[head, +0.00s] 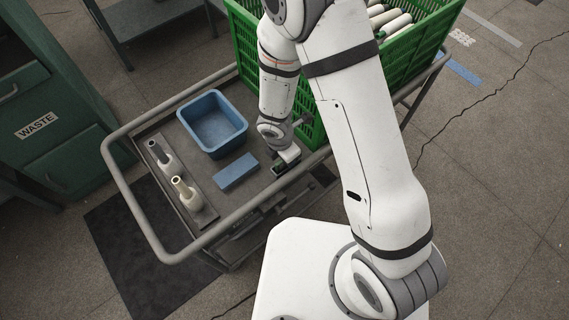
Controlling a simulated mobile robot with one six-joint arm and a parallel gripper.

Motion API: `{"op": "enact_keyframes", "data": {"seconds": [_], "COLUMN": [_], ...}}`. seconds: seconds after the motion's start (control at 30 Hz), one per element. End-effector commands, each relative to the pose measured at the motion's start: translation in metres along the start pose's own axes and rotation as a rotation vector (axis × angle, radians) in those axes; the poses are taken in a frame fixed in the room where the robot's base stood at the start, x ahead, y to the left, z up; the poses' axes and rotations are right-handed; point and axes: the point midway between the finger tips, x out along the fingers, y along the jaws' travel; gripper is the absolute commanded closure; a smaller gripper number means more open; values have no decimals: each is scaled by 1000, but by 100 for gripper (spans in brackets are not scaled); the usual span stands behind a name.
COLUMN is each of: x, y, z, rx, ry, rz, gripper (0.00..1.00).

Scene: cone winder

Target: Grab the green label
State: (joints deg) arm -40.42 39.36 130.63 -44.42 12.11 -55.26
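My gripper (281,170) points down at the cart top, just right of a blue block and beside the green crate. Its fingers are small and dark here, and I cannot tell whether they are open or shut. A small dark green patch shows at the fingertips. It may be the green label, but it is too small to tell. No other green label is clearly visible. My arm hides part of the cart and the crate.
A grey cart (163,257) carries a blue bin (212,122), the blue block (237,171) and a tray with two cones (160,153) (187,193). The green crate (247,50) holds several white cones. A green WASTE cabinet (60,120) stands left.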

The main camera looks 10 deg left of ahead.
Motion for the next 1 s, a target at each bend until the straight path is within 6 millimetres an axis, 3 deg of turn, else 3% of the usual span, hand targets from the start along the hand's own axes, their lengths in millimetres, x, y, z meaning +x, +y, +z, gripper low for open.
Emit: {"op": "enact_keyframes", "data": {"seconds": [0.07,0.3,0.77,1.0], "x": [8,7,7,7], "y": [0,0,0,0], "z": [0,0,0,0], "rx": [-1,0,-1,-1], "ry": [0,0,0,0], "rz": [0,1,1,1], "gripper": [62,62,99,100]}}
